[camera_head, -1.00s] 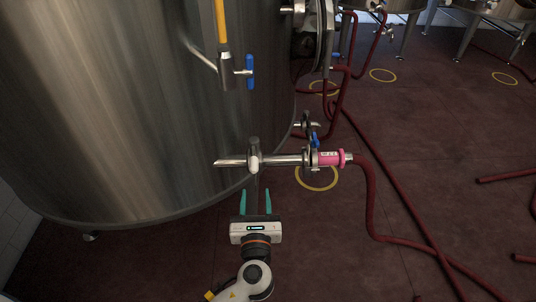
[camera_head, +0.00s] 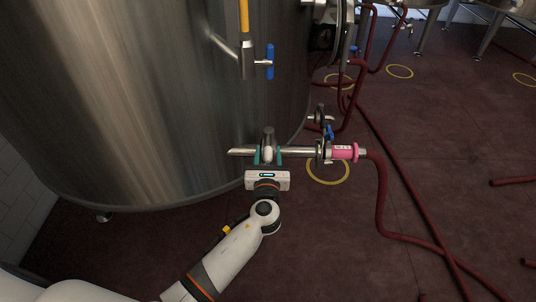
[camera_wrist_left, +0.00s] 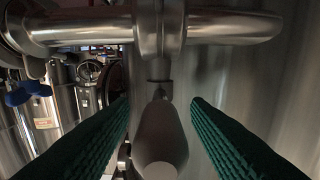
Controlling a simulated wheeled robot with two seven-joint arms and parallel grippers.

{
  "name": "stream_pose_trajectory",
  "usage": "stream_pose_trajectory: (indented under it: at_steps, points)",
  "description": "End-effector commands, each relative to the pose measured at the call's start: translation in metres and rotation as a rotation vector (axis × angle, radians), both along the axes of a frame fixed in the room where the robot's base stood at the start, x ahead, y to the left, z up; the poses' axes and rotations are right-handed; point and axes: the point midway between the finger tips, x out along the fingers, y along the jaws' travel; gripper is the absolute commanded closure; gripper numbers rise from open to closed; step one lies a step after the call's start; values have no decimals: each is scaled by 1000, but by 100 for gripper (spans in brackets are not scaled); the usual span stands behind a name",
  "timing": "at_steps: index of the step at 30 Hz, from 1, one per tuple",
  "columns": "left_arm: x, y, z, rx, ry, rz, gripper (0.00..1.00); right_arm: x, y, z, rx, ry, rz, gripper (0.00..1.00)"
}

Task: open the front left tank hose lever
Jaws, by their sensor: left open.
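The steel outlet pipe (camera_head: 298,151) of the large tank runs across the middle of the head view, with a valve (camera_head: 268,134) on it. My left gripper (camera_head: 268,156) is open at this valve, one green finger on each side of it. In the left wrist view a grey rounded lever (camera_wrist_left: 160,140) lies between the two open fingers (camera_wrist_left: 160,108), with visible gaps on both sides. The pipe (camera_wrist_left: 235,27) crosses above it. The lever is hard to make out in the head view. My right gripper is not in view.
The steel tank (camera_head: 150,100) fills the left and centre behind the gripper. A blue-handled valve (camera_head: 269,62) hangs above. A pink coupling (camera_head: 345,152) joins the pipe to a red hose (camera_head: 381,200) lying across the floor. Floor at the front centre is clear.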

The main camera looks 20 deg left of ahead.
Motion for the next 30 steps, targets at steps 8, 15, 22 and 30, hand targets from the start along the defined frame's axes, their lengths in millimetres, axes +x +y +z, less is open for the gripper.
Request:
stream_pose_trajectory:
  at_steps: [8,15,22,30]
  points:
    - [0,0,0,0,0,0,88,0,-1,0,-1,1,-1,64]
    - [0,0,0,0,0,0,100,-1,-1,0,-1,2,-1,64]
    - [1,-3,-1,-2,-1,30,100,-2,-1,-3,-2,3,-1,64]
    - [5,-11,-2,-1,0,135,100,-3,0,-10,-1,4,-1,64]
